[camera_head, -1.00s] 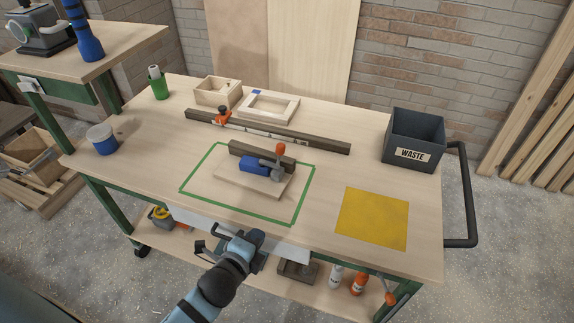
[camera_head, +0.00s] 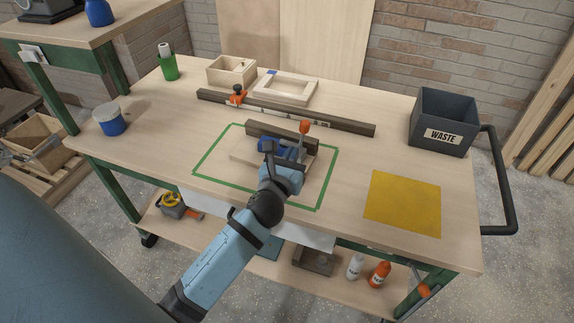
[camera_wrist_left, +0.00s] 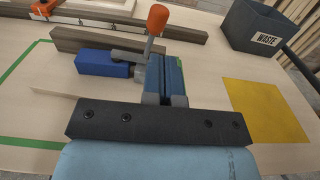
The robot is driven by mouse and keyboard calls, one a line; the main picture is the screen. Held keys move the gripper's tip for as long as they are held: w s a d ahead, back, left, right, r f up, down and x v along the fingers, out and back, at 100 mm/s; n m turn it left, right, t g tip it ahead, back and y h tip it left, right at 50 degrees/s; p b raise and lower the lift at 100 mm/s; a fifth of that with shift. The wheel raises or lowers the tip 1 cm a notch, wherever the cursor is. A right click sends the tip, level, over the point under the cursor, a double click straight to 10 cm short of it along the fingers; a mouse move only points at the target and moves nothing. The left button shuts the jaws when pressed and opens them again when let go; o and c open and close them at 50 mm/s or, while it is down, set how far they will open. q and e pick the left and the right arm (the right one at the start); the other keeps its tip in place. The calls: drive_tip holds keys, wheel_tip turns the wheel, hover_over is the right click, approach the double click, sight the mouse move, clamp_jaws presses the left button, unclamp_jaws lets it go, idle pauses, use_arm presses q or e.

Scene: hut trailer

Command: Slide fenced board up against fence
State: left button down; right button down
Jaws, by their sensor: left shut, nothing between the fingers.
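The pale wooden board (camera_head: 242,152) lies flat inside a green tape outline (camera_head: 205,160) on the bench. A dark brown fence block (camera_head: 283,132) runs along its far side; it also shows in the wrist view (camera_wrist_left: 120,42). A blue block (camera_wrist_left: 102,64) and a clamp with an orange handle (camera_head: 304,127) sit on the near side of the fence. I cannot tell whether the board touches the fence. My left gripper (camera_head: 278,150) is over the board beside the clamp, shut and empty; its fingers (camera_wrist_left: 166,78) hide part of the board. My right gripper is not in view.
Behind lie a long brown bar (camera_head: 340,123) with an orange clamp (camera_head: 238,93), a wooden frame (camera_head: 300,96) and a wooden box (camera_head: 226,75). A waste bin (camera_head: 440,115) and yellow sheet (camera_head: 403,204) are to the right. The bench's left part is mostly clear.

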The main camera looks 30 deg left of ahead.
sight(305, 131)
use_arm(q)
drive_tip(key=x, duration=0.6)
drive_tip(key=shift+w, duration=0.15)
drive_tip(key=shift+w+a, duration=0.1)
drive_tip(key=shift+w, duration=0.45)
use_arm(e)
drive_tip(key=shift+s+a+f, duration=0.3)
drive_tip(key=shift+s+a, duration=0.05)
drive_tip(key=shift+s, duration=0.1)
use_arm(q)
drive_tip(key=shift+w, duration=0.15)
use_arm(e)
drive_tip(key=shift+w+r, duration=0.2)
use_arm(q)
drive_tip(key=x, duration=0.1)
drive_tip(key=p+x, duration=0.1)
drive_tip(key=x, duration=0.3)
drive_tip(key=shift+w+a+r, duration=0.1)
drive_tip(key=shift+w+r, duration=0.05)
drive_tip(key=shift+r, duration=0.15)
drive_tip(key=x, duration=0.5)
drive_tip(key=shift+w+f+p, duration=0.2)
drive_tip(key=shift+f+p, duration=0.1)
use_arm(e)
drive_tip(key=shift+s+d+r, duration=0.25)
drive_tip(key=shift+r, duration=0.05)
